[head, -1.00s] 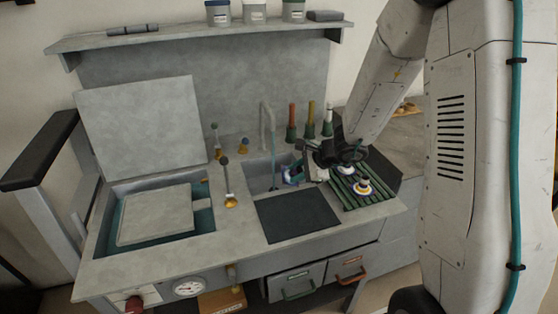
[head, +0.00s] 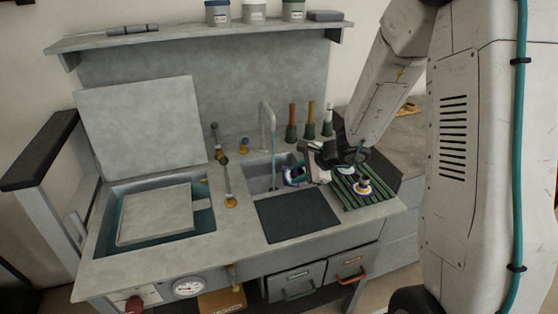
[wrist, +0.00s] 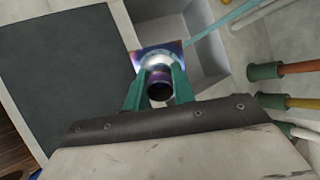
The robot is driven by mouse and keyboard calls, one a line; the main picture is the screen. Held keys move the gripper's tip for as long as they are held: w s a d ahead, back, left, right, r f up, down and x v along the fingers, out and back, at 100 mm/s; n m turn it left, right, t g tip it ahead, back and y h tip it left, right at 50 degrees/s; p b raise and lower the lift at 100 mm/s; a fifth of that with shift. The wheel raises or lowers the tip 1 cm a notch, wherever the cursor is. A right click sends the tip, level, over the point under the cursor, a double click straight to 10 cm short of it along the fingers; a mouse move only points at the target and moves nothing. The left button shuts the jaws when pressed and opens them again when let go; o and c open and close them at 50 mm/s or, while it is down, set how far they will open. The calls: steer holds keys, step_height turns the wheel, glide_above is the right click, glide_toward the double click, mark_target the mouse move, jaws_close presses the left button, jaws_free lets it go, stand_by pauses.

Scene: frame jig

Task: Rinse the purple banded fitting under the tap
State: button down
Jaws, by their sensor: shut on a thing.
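My gripper (wrist: 159,88) is shut on the purple banded fitting (wrist: 158,62), with a green finger on each side of it. The fitting shows a shiny, purple-blue flange and a dark round opening in the wrist view. In the head view my gripper (head: 297,174) holds it over the right part of the sink basin (head: 258,184), partly hidden. The grey tap (head: 268,116) stands behind the basin, and a thin teal stream (head: 273,165) falls from it. In the wrist view the stream (wrist: 238,22) passes close to the flange; I cannot tell whether they touch.
A green slatted rack (head: 368,198) right of the sink holds other ringed fittings (head: 362,187). A dark mat (head: 297,215) lies in front of the basin. Several upright colored-handled tools (head: 310,118) stand behind the rack. A lever (head: 227,180) stands left of the basin.

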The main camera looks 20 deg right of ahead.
steer(key=s+d+r, duration=0.1)
steer(key=s+r, duration=0.4)
stand_by(0.5)
stand_by(0.4)
